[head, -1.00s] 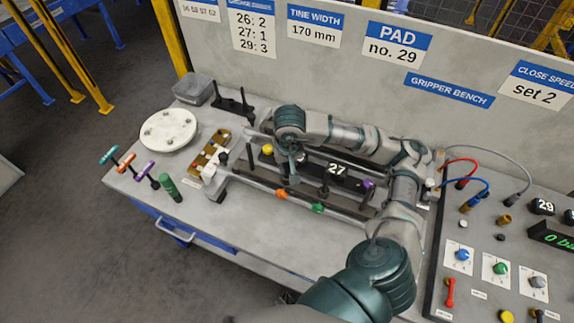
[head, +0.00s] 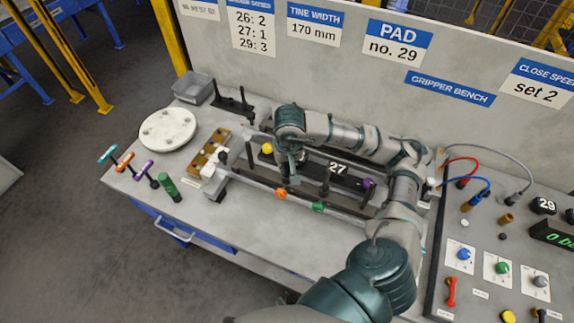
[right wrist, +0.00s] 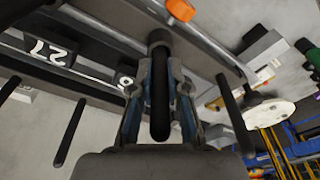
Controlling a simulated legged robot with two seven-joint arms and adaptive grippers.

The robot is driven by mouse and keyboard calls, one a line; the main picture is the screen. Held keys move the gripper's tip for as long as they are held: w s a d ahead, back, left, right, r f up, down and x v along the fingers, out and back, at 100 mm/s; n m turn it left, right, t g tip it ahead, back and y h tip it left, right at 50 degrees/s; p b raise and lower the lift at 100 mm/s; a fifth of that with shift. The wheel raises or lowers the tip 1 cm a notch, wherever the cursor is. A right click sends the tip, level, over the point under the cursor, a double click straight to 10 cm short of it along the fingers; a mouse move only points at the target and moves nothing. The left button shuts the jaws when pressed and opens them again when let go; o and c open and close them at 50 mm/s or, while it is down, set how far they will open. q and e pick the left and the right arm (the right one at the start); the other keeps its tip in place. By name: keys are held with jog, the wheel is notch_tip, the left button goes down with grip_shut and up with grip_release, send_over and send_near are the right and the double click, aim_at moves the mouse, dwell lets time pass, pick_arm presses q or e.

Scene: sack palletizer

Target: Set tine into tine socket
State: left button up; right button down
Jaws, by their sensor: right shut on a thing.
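My right gripper (head: 293,180) reaches down over the gripper bench fixture. In the right wrist view its fingers (right wrist: 160,92) are shut on a black rod-shaped tine (right wrist: 160,110). The tine's far end meets a dark round collar (right wrist: 159,40) at the long rail; I cannot tell whether it is seated in the socket. Other black tines stand apart along the fixture, one to the right (right wrist: 236,115) and one to the left (right wrist: 70,134) in the wrist view. In the head view the rail carries an orange knob (head: 281,194) and a green knob (head: 318,207). My left gripper is not in view.
A black plate marked 27 (head: 338,168) lies behind the rail. A white disc (head: 167,130), grey bin (head: 194,88), brown block (head: 215,145) and coloured-handled tools (head: 130,163) are at left. A control panel with hoses and knobs (head: 502,268) is at right. The front bench top is clear.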

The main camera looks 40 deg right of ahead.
jog(key=c, duration=1.1)
grip_release()
jog(key=r, duration=0.4)
jog(key=s+r, duration=0.1)
jog(key=r, duration=0.6)
jog(key=shift+s+a+r, duration=0.15)
jog(key=shift+a+r, duration=0.1)
jog(key=shift+r, duration=0.1)
